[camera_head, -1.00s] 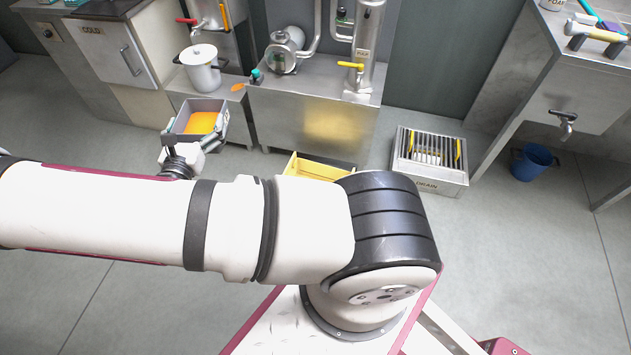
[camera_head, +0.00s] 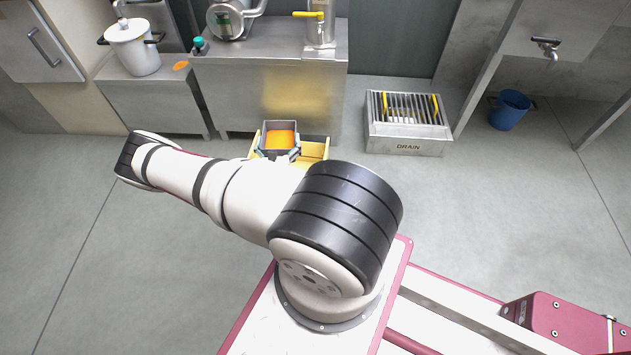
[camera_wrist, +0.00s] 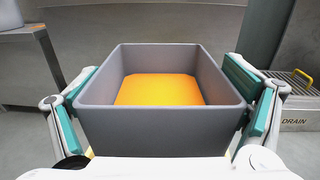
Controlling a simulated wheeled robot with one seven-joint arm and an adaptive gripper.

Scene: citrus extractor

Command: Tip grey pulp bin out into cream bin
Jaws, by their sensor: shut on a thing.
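The grey pulp bin (camera_head: 267,131) is upright, with orange pulp (camera_head: 280,139) in its bottom. In the wrist view the grey bin (camera_wrist: 165,133) fills the middle, with the flat orange pulp (camera_wrist: 159,90) inside. My gripper (camera_wrist: 165,105) is shut on the grey bin, its teal pads pressed to the left and right sides. In the head view my gripper (camera_head: 279,153) shows at the bin's near side. The cream bin (camera_head: 313,150) is on the floor by the steel cabinet, behind or below the grey bin. My arm and the grey bin hide part of it.
A steel cabinet (camera_head: 270,85) stands just behind the bins. A grated drain box (camera_head: 406,125) is on the right, then a blue bucket (camera_head: 509,110). A white pot (camera_head: 133,48) and an orange patch (camera_head: 181,66) are on the lower left counter. The floor at left is clear.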

